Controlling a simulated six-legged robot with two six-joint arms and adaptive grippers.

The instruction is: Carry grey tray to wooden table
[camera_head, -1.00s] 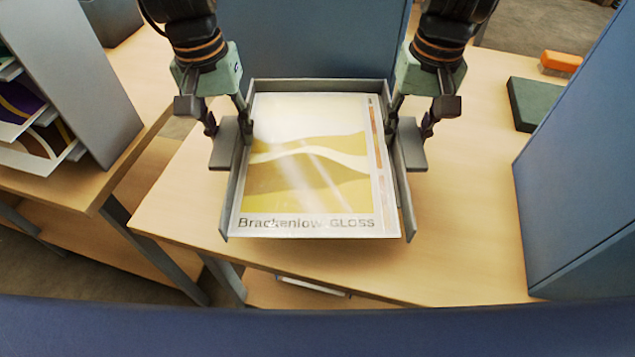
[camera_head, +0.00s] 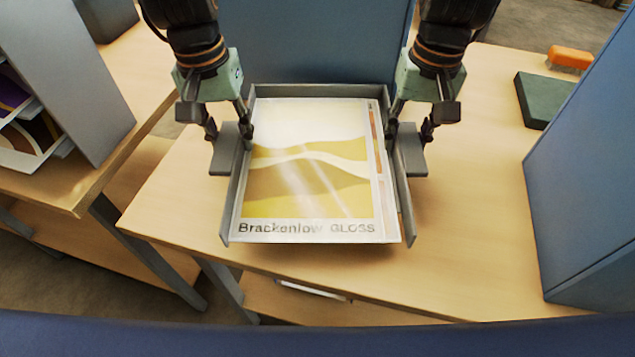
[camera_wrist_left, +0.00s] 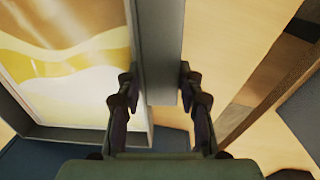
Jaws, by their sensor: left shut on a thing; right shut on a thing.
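The grey tray (camera_head: 315,91) is in the middle of the head view, above the wooden table (camera_head: 480,220). A sheet (camera_head: 310,175) with yellow waves and the words "Brackenlow GLOSS" lies in it. My left gripper (camera_head: 229,132) is shut on the tray's left side. My right gripper (camera_head: 409,135) is shut on its right side. In the left wrist view the tray's side (camera_wrist_left: 158,45) runs between the fingers of my left gripper (camera_wrist_left: 157,85). A shadow lies under the tray's front; I cannot tell how large the gap to the table is.
A blue cabinet (camera_head: 590,180) stands at the table's right. A dark green block (camera_head: 545,98) and an orange brush (camera_head: 569,58) lie at the back right. A blue panel (camera_head: 315,40) rises behind the tray. A grey rack (camera_head: 70,80) stands on another table at left. Bare tabletop lies right of the tray.

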